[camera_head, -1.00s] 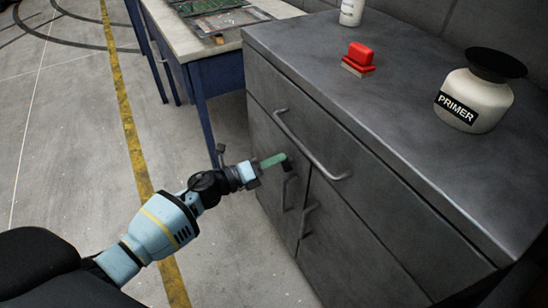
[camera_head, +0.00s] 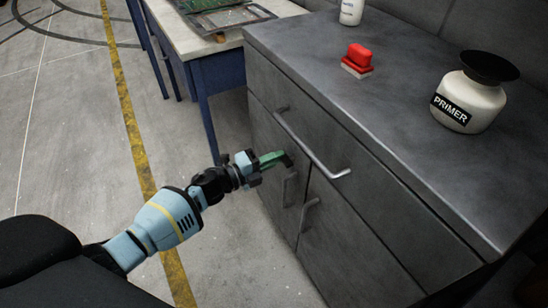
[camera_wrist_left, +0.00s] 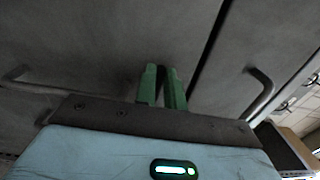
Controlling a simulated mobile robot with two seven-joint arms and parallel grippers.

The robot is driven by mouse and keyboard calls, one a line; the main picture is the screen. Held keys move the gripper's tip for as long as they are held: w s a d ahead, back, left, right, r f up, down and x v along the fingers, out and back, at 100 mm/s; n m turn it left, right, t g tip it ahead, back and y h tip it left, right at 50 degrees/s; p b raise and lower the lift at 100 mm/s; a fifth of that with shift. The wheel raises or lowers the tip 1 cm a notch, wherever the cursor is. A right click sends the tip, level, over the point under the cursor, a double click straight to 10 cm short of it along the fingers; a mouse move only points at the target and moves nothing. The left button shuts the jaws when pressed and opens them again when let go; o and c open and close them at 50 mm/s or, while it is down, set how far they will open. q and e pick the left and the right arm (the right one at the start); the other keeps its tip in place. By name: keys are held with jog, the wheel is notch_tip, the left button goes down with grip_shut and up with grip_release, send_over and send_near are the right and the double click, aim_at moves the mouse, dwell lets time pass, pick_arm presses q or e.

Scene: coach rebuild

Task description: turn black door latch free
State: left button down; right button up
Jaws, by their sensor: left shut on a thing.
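The black door latch (camera_head: 287,161) sits near the top of the left door (camera_head: 268,172) of the grey metal cabinet. My left gripper (camera_head: 277,158) reaches it from the left, with its green fingers shut on the latch. In the left wrist view, the two green fingers (camera_wrist_left: 162,88) stand close together, with the dark latch (camera_wrist_left: 163,74) showing between their tips. The fingers hide much of the latch, so its exact angle is hard to tell. My right gripper is not in view.
A drawer handle (camera_head: 310,148) runs just above and right of the latch. Door handles (camera_head: 289,188) (camera_head: 309,214) hang below. A red-handled brush (camera_head: 358,60) and a primer bottle (camera_head: 470,100) stand on the cabinet top. A blue-legged bench (camera_head: 217,75) is behind. The floor left is free.

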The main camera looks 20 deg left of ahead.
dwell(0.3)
pick_arm(q)
jog(key=c, duration=1.5)
grip_release()
jog(key=shift+p+v, duration=0.4)
jog(key=shift+v, duration=3.5)
